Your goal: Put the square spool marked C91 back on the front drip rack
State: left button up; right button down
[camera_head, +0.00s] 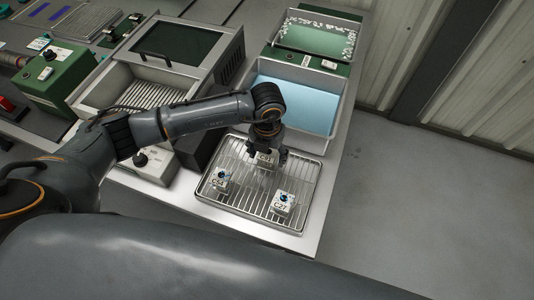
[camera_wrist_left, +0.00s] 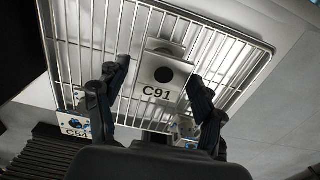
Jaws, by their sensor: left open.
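The square spool marked C91 (camera_wrist_left: 160,92) is a pale block with a dark round hole. It is at the front drip rack (camera_head: 235,200), a wire grid in a metal tray, towards its back edge. My left gripper (camera_head: 267,157) is over it in the head view, partly hiding the spool (camera_head: 265,162). In the left wrist view the gripper (camera_wrist_left: 160,82) is open, with a finger on either side of the spool and a visible gap at the left finger. I cannot tell exactly whether the spool's base touches the wires. My right gripper is not in view.
Spools marked C54 (camera_head: 220,181) and C27 (camera_head: 284,203) stand on the same rack. A basin of blue liquid (camera_head: 305,98) lies just behind it, with a green-lit tank (camera_head: 315,38) further back. The bench edge and open floor (camera_head: 410,190) are at the right.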

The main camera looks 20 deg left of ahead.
aim_at(267, 156)
pick_arm(q)
jog(key=shift+r, duration=0.55)
notch_tip(267, 156, up, 11)
jog(key=b, duration=0.2)
jog(key=shift+s, duration=0.1)
